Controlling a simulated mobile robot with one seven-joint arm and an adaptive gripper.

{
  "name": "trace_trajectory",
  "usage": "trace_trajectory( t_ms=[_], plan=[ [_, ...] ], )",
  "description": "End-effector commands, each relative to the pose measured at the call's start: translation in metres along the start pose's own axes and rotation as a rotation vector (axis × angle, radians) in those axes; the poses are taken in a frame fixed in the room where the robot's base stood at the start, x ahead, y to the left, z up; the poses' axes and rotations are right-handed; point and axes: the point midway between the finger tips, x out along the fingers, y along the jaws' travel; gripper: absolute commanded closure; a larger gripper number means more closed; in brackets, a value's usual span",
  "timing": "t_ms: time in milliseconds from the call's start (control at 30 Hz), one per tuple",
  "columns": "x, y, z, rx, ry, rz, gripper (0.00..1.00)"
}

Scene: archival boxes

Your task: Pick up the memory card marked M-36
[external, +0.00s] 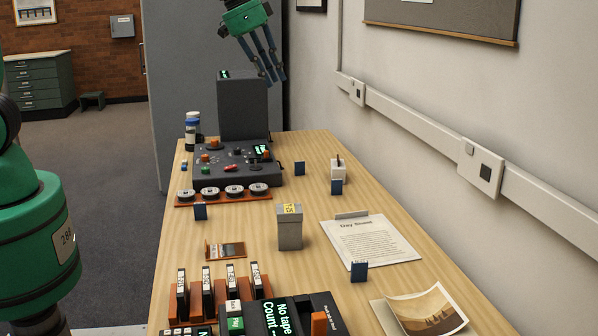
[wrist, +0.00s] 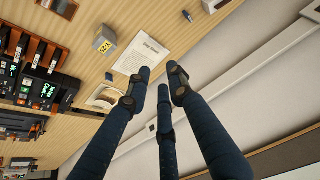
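Several small dark blue upright cards stand on the wooden table: one front right (external: 359,271), one at the left (external: 200,211), one near the middle (external: 299,168) and one by the small white block (external: 337,187). In the wrist view a blue card (wrist: 187,15) shows at the top, and another (wrist: 109,76) near the paper. Their markings are too small to read, so I cannot tell which is M-36. My gripper (external: 272,76) hangs high above the far end of the table, well apart from the cards. Its three dark fingers (wrist: 162,78) are spread and empty.
A grey box with a yellow label (external: 290,236) stands mid-table. A dark control panel (external: 225,172) and tall grey unit (external: 243,108) are at the back. Black tape holders and a keyed device (external: 284,318) fill the front left. A paper sheet (external: 372,246) lies right, near the wall.

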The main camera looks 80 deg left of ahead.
Motion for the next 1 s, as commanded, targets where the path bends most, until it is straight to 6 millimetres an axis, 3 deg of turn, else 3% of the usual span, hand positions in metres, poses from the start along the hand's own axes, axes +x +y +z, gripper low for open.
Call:
trace_trajectory(
  t_ms=[33, 300, 700, 833, 1000],
  plan=[
    [0.018, -0.008, -0.006, -0.002, -0.006, 0.0, 0.79],
    [0.105, -0.044, -0.032, 0.001, -0.016, 0.0, 0.79],
    [0.238, -0.098, -0.044, 0.001, -0.03, -0.004, 0.79],
    [0.265, -0.108, -0.043, 0.003, -0.032, -0.006, 0.79],
    [0.28, -0.115, -0.043, 0.003, -0.033, -0.008, 0.79]
  ],
)
